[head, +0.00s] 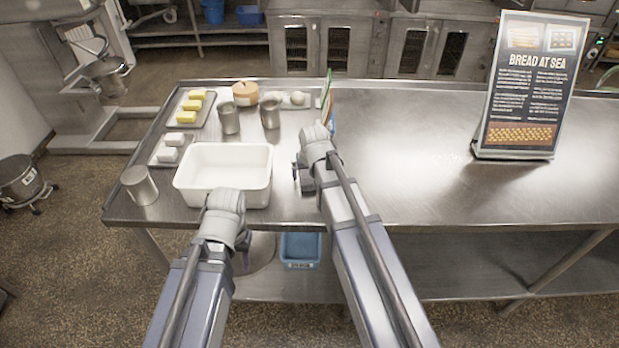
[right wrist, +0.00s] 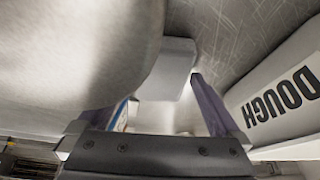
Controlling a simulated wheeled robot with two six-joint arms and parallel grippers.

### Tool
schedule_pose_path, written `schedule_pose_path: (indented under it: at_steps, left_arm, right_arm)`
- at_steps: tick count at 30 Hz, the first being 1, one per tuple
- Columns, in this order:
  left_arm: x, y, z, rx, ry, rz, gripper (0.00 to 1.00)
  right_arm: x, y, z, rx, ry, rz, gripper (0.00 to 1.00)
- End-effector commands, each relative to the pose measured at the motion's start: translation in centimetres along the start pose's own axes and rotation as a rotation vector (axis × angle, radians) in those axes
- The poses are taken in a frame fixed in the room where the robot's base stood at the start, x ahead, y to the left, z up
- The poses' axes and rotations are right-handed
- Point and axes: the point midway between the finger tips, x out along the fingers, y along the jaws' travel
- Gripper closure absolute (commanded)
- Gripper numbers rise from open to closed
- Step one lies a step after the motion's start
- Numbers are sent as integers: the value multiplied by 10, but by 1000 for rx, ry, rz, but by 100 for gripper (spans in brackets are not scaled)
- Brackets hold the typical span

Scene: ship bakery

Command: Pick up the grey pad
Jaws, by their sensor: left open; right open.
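A pale grey block (right wrist: 170,72), which looks like the grey pad, shows between the fingers of my right gripper (right wrist: 163,110) in the right wrist view. A large rounded grey shape hides part of it. In the head view my right gripper (head: 303,178) is low over the steel table, just right of the white bin, and no pad shows there; my arm may hide it. The right gripper is open, and I see no clear grip on the block. My left gripper (head: 244,252) is open and empty in front of the table's front edge.
The white bin (head: 222,204), marked DOUGH in the right wrist view, is close to my right gripper. Metal cups (head: 139,186), butter blocks (head: 187,117) and a thin upright card (head: 328,97) stand around it. A sign (head: 528,85) stands at the right; the table between is clear.

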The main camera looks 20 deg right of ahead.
Motion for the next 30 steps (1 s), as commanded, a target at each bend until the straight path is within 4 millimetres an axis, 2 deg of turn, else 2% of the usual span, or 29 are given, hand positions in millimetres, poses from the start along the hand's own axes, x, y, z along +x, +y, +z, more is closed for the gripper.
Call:
schedule_pose_path:
  at_steps: [10,27,30]
  left_arm:
    - [5,0,0,0,0,0,50]
    - [4,0,0,0,0,0,50]
    - [4,0,0,0,0,0,50]
  right_arm:
    - [4,0,2,0,0,0,0]
    - [4,0,2,0,0,0,64]
    - [4,0,2,0,0,0,73]
